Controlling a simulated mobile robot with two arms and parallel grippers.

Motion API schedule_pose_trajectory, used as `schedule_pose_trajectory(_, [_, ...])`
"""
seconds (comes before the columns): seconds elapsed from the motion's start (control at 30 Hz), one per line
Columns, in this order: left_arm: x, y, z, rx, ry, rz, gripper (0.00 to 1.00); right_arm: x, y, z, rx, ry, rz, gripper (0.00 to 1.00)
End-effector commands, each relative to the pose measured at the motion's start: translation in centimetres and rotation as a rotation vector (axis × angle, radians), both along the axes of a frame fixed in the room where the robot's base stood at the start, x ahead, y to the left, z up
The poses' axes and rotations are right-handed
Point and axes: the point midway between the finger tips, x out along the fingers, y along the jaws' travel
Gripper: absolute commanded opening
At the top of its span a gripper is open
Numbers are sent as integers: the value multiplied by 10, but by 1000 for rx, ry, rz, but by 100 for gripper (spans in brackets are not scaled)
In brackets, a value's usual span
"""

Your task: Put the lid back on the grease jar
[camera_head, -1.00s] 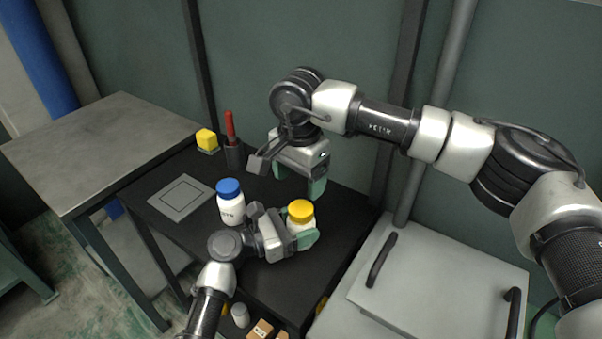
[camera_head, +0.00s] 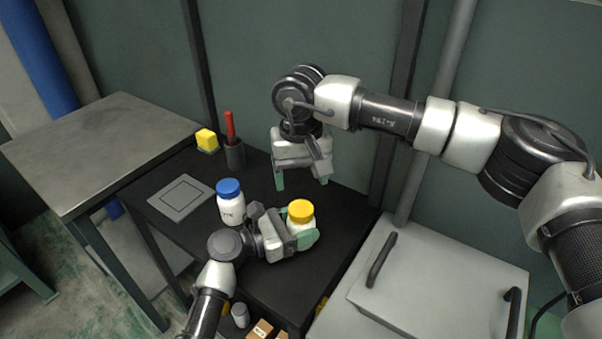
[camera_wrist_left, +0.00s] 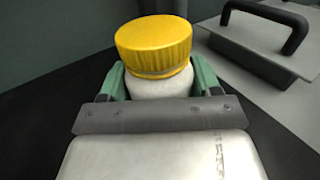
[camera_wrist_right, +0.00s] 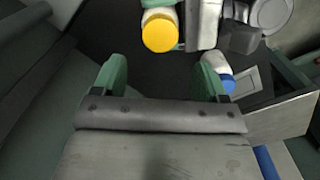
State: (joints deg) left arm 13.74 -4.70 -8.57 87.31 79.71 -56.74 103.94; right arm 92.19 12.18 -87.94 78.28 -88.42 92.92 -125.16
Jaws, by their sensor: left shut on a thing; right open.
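A white jar (camera_head: 301,226) with a yellow ribbed lid (camera_head: 300,210) stands near the front right edge of the black table (camera_head: 190,226). The lid sits on the jar's top in the left wrist view (camera_wrist_left: 154,46); whether it is screwed tight I cannot tell. My left gripper (camera_head: 303,240) is shut on the jar's body, a green finger on each side (camera_wrist_left: 160,80). My right gripper (camera_head: 301,180) is open and empty, behind and above the jar, pointing down. In the right wrist view the yellow lid (camera_wrist_right: 159,33) lies beyond the fingertips (camera_wrist_right: 162,75).
A white jar with a blue lid (camera_head: 230,203) stands left of my left gripper. A grey square plate (camera_head: 180,197), a dark cup (camera_head: 234,156) with a red-handled tool and a yellow block (camera_head: 206,140) are farther left. A grey case (camera_head: 420,285) with black handles is at right.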

Motion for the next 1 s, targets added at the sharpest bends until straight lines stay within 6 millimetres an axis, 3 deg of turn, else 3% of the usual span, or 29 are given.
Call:
schedule_pose_trajectory(0.17, [0, 0, 0, 0, 0, 1, 0, 0, 0, -12, -1, 3, -1, 73])
schedule_pose_trajectory(0.6, [0, 0, 0, 0, 0, 0, 0, 0, 0, -72, 0, 2, -2, 73])
schedule_pose_trajectory(1.0, [0, 0, 0, 0, 0, 0, 0, 0, 0, -80, 0, 0, -2, 73])
